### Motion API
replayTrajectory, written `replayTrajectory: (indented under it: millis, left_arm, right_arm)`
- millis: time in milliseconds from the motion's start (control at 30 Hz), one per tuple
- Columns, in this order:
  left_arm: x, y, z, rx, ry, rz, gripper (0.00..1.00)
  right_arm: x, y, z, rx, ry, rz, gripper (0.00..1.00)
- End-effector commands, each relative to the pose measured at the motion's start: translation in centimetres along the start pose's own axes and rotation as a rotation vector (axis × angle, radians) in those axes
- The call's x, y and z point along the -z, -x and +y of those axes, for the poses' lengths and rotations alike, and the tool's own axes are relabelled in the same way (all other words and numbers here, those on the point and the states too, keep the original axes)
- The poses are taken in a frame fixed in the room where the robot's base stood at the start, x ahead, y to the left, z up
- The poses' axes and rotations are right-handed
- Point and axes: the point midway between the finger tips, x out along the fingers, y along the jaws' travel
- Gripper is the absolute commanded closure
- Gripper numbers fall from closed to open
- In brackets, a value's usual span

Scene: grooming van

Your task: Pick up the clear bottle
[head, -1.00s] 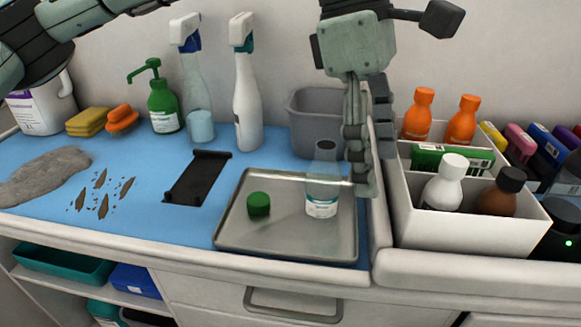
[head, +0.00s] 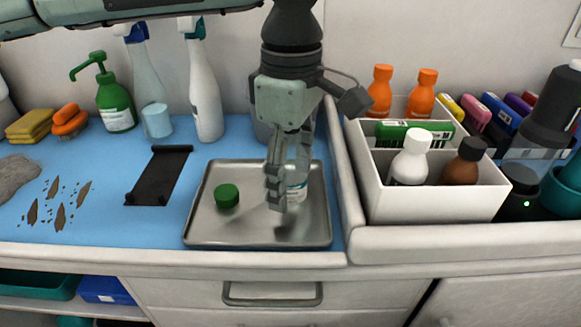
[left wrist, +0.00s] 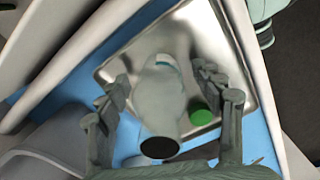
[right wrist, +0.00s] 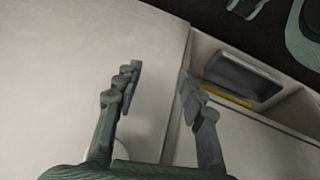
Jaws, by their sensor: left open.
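The clear bottle (head: 297,188) stands in a metal tray (head: 215,232), mostly hidden behind my left gripper in the head view. My left gripper (head: 278,195) is open and points down over the tray. A green cap (head: 227,196) lies in the tray to the left of the bottle. My right gripper (right wrist: 155,85) is open and empty, seen only in its wrist view, facing a pale cabinet.
A white caddy (head: 430,205) with several bottles stands right of the tray. A grey bin (head: 262,128) is behind the gripper. Spray bottles, a green pump bottle (head: 116,105) and a black holder (head: 158,178) are to the left.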

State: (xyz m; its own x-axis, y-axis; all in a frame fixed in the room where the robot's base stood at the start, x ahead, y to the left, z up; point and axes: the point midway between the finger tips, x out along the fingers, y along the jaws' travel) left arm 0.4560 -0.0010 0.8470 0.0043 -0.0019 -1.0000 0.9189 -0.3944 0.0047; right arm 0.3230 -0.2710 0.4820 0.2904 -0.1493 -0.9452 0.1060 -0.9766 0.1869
Motion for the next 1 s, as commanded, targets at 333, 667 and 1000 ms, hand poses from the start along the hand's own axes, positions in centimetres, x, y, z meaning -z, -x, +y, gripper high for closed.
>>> replayTrajectory:
  millis: [333, 667, 1000]
  left_arm:
    - [0.0, 0.0, 0.0, 0.001, 0.0, 0.0, 0.59]
    - [0.0, 0.0, 0.0, 0.001, 0.0, 0.0, 0.87]
    - [-0.1, 1.4, 0.0, -0.001, 0.0, -0.001, 0.87]
  right_arm:
    - [0.0, 0.0, 0.0, 0.0, 0.0, 0.0, 0.6]
    - [0.0, 0.0, 0.0, 0.0, 0.001, -0.001, 0.6]
    - [-0.1, 0.0, 0.0, -0.001, 0.0, -0.003, 0.6]
